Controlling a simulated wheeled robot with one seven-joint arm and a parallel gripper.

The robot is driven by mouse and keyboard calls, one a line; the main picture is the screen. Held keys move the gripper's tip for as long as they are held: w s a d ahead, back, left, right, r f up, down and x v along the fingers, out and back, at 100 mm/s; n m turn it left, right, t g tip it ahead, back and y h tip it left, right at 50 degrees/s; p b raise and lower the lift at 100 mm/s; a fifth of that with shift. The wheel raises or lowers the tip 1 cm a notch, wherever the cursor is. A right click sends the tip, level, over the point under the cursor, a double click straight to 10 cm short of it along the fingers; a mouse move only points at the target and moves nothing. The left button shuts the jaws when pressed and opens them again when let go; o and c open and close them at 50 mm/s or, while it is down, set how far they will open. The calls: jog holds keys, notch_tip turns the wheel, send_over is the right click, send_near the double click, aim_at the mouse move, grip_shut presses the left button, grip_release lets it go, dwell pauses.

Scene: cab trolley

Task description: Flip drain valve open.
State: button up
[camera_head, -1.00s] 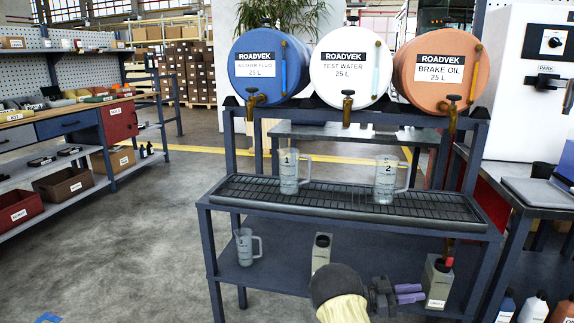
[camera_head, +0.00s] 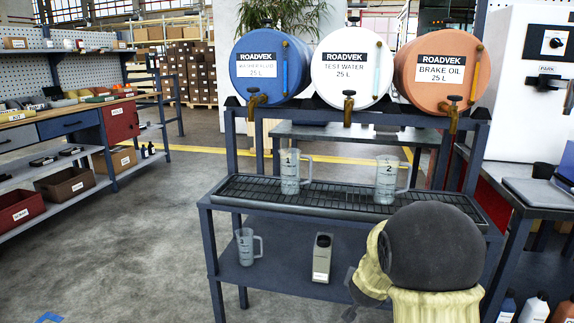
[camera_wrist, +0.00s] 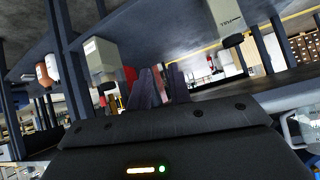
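My gripper (camera_wrist: 160,75) shows in the wrist view as two purplish fingers close together with nothing seen held between them. Whether they touch is unclear. In the head view my arm's dark, rounded link and cream joint cover the trolley's lower right, and the fingers are hidden. No drain valve can be made out clearly. A drip tray (camera_head: 222,189) with a dark grid lies on the trolley top. In the wrist view, which is turned over, a pale canister (camera_wrist: 98,55) is left of the fingers, with a red part (camera_wrist: 130,75) between that I cannot identify.
Blue (camera_head: 265,88), white (camera_head: 340,92) and orange (camera_head: 425,95) drums with brass taps stand above the tray. Measuring jugs 1 (camera_head: 290,180) and 2 (camera_head: 385,182) stand on it. Another jug (camera_head: 244,247) and a container (camera_head: 322,257) are on the lower shelf.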

jog(key=s+a+n+g+y+p, duration=0.1)
jog(key=s+a+n+g+y, duration=0.2)
jog(key=s, duration=1)
jog(key=s+a+n+g+y, duration=0.1)
jog(key=s+a+n+g, duration=0.25)
jog(key=s, duration=0.95)
notch_tip(320, 180, up, 36)
jog(key=p, duration=3.7)
jog(key=shift+w+r, duration=0.2)
jog(key=shift+w, duration=0.05)
jog(key=shift+m+g, duration=0.25)
jog(key=shift+s+d, duration=0.1)
jog(key=shift+d, duration=0.1)
